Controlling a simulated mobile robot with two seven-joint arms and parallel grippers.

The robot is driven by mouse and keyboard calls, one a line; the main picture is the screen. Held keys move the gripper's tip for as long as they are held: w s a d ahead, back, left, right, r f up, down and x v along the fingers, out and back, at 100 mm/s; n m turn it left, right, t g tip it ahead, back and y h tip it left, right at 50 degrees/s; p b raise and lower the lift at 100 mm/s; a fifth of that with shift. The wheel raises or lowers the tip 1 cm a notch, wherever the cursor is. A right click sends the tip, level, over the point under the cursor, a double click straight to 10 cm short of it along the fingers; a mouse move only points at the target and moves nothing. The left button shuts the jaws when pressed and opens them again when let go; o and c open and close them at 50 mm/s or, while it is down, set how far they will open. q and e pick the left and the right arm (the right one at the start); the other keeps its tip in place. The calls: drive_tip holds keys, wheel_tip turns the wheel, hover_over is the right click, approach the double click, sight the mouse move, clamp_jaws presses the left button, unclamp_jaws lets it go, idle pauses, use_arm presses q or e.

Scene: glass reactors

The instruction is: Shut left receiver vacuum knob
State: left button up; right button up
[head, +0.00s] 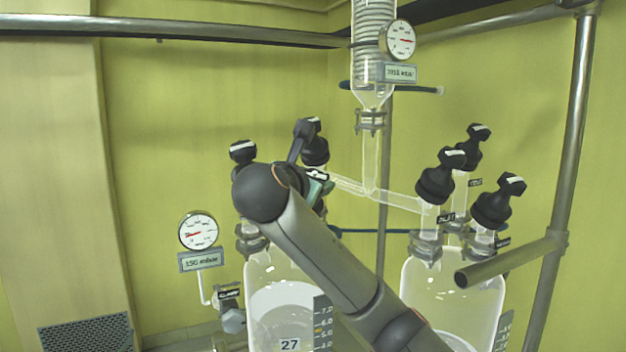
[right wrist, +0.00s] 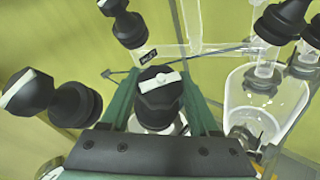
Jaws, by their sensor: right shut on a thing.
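My right gripper (right wrist: 158,75) is shut on a black knob (right wrist: 160,98) with a white bar on top; the green fingers lie on either side of it. The bar runs roughly across the picture in the right wrist view, slightly tilted. In the head view, my right gripper (head: 320,187) is over the left receiver (head: 262,276), a clear glass vessel, and the held knob is hidden behind my arm. Two more black knobs stand by this receiver, one at the left (head: 243,152) and one behind (head: 316,150). I cannot read which knob is labelled vacuum. My left gripper is out of view.
The right glass receiver (head: 440,290) carries several black knobs, one nearest the glass tube (head: 437,185). Slanted glass tubing (head: 400,200) joins the two sides. A metal pipe (head: 505,262) sticks out at right. A dial gauge (head: 198,231) stands at left, another (head: 401,40) at top.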

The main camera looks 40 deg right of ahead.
drive_tip(key=m+g, duration=0.7)
drive_tip(key=shift+a+y, duration=0.1)
drive_tip(key=shift+y, duration=0.2)
drive_tip(key=shift+m+g+y, duration=1.4)
drive_tip(key=shift+m+g, duration=0.7)
drive_tip(key=shift+m, duration=0.3)
drive_tip(key=shift+f+m+g+y, duration=0.1)
drive_tip(key=shift+m+g+y, duration=0.4)
drive_tip(key=shift+m, duration=0.1)
drive_tip(key=o, duration=1.4)
drive_tip(key=shift+s, duration=0.1)
drive_tip(key=shift+d, duration=0.2)
